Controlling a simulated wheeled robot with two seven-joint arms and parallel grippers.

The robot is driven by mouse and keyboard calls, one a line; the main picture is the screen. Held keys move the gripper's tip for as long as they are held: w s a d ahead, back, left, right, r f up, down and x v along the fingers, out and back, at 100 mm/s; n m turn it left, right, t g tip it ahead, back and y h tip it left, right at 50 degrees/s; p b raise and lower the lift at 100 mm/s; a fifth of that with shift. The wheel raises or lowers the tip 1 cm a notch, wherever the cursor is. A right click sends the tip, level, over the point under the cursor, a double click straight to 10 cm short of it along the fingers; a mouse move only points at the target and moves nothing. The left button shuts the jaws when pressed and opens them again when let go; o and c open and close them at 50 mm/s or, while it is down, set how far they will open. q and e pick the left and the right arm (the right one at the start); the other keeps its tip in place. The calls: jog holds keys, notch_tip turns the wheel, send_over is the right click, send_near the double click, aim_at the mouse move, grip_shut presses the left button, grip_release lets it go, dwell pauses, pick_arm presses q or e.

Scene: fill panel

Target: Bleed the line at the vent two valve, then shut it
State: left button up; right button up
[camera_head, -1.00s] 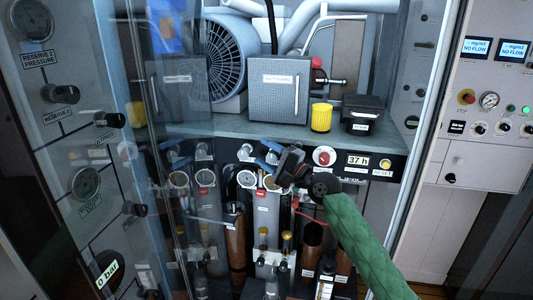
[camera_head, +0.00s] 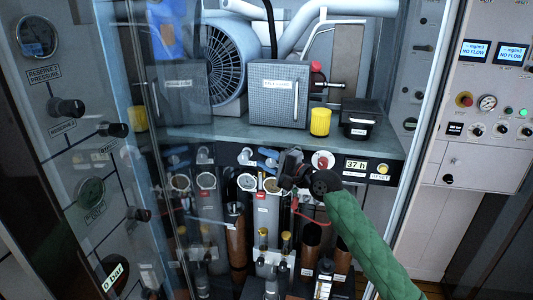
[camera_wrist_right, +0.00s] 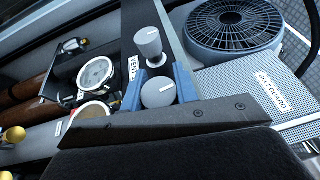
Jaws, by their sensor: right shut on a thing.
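My right gripper (camera_head: 268,158) reaches in from the lower right, under the shelf. In the right wrist view its blue fingertips (camera_wrist_right: 184,82) are shut on a round grey knob (camera_wrist_right: 158,92) with a white pointer line, one finger on each side. I take this knob as the vent two valve, but its small label (camera_wrist_right: 134,72) is too hard to read. A second grey knob (camera_wrist_right: 149,44) stands beside it, untouched; it also shows in the head view (camera_head: 246,156). In the head view the held knob is mostly hidden by the gripper. My left gripper is not in view.
Two round gauges (camera_wrist_right: 96,72) sit close below the knobs, above brown cylinders (camera_head: 311,236). The shelf (camera_head: 220,130) overhead carries the belt guard box (camera_head: 278,95) and a yellow cap (camera_head: 320,121). A red button (camera_head: 323,160) is close right of the gripper. Clear glass stands at left.

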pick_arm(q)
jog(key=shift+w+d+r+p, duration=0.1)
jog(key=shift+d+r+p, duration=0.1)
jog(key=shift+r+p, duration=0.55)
pick_arm(e)
jog(key=shift+d+f+n+g+h, duration=0.1)
jog(key=shift+f+n+g+h, duration=0.1)
jog(key=shift+n+g+h, duration=0.6)
jog(key=shift+f+n+g+h, duration=0.15)
jog(key=shift+g+h, duration=0.25)
jog(key=shift+h, duration=0.8)
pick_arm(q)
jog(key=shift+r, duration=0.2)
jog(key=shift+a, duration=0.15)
pick_arm(e)
jog(key=o, duration=1)
jog(key=shift+c, duration=0.2)
